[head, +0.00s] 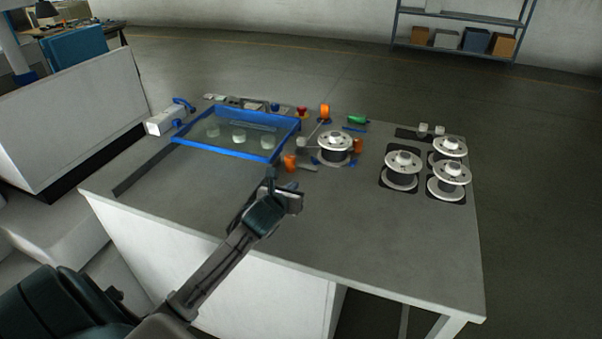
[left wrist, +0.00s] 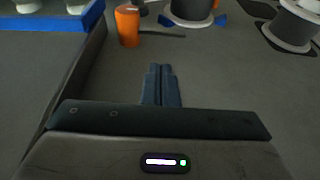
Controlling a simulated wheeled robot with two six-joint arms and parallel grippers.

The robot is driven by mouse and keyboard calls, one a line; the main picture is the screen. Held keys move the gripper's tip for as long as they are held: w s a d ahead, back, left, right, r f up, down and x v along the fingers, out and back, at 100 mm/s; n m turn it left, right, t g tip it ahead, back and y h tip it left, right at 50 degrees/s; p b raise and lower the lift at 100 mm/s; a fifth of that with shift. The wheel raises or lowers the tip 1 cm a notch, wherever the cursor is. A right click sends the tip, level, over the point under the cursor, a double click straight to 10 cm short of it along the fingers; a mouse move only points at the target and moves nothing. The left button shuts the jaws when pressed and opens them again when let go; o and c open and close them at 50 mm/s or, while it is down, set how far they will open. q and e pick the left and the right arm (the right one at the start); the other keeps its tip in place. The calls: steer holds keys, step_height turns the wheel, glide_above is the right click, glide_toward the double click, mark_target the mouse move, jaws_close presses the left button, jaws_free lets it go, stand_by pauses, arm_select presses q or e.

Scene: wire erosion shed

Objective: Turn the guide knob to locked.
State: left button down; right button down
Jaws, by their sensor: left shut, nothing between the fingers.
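My left gripper (head: 271,175) is over the table, just in front of the blue-framed tray, with its fingers shut and empty. Its closed fingers also show in the left wrist view (left wrist: 160,72). An orange cylinder (head: 290,161) stands just beyond the fingertips, apart from them; it is at the upper left of the left wrist view (left wrist: 128,27). A dark flat bar (left wrist: 162,33) extends to its right. I cannot tell for sure whether this is the guide knob, nor read any locked mark. Another orange piece (head: 358,146) is right of the central spool. My right gripper is out of view.
A clear-topped, blue-framed tray (head: 268,155) holds several pale cylinders. A white-flanged spool (head: 335,141) stands right of it. Several spools, one of them here (head: 402,165), stand on dark pads at the right. The table (head: 380,235) is clear in front.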

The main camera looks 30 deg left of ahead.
mark_target(302, 181)
arm_select(q)
steer(key=x, duration=0.2)
steer(key=p+x, duration=0.1)
steer(key=x, duration=0.2)
steer(key=r+p+x, duration=0.1)
steer(key=x, duration=0.1)
steer(key=shift+w, duration=0.3)
steer(key=shift+w+n+y, duration=0.2)
steer(key=shift+n+y, duration=0.2)
steer(key=shift+y, duration=0.1)
